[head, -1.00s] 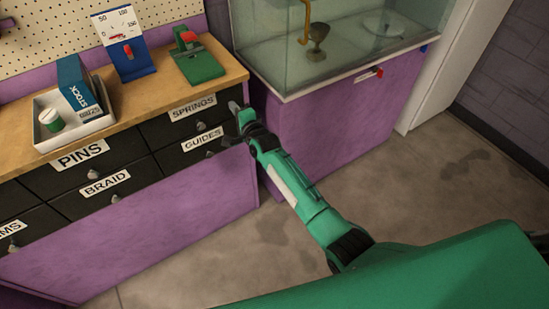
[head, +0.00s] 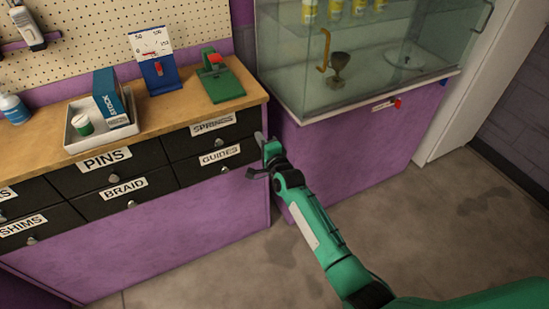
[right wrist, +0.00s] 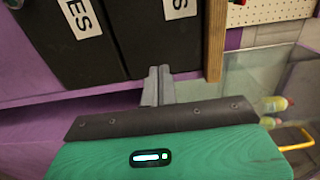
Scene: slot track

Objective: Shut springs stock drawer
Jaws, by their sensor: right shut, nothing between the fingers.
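The springs drawer (head: 240,131) is the black top-right drawer in the workbench, with a white SPRINGS label (head: 213,123). Its front looks about level with its neighbours; a small gap would be hard to see. In the right wrist view its front (right wrist: 150,40) stands beside the guides drawer (right wrist: 70,55). My right gripper (right wrist: 157,86) is shut and empty, with its fingers pointing toward the lower right part of the springs drawer. In the head view the right gripper (head: 260,141) is at the right end of the drawers. Whether it touches the front is unclear. My left gripper is out of view.
The wooden benchtop (head: 180,117) holds a tray, a blue gauge and a green device. A glass case (head: 370,75) on a purple base stands to the right. The floor in front is clear.

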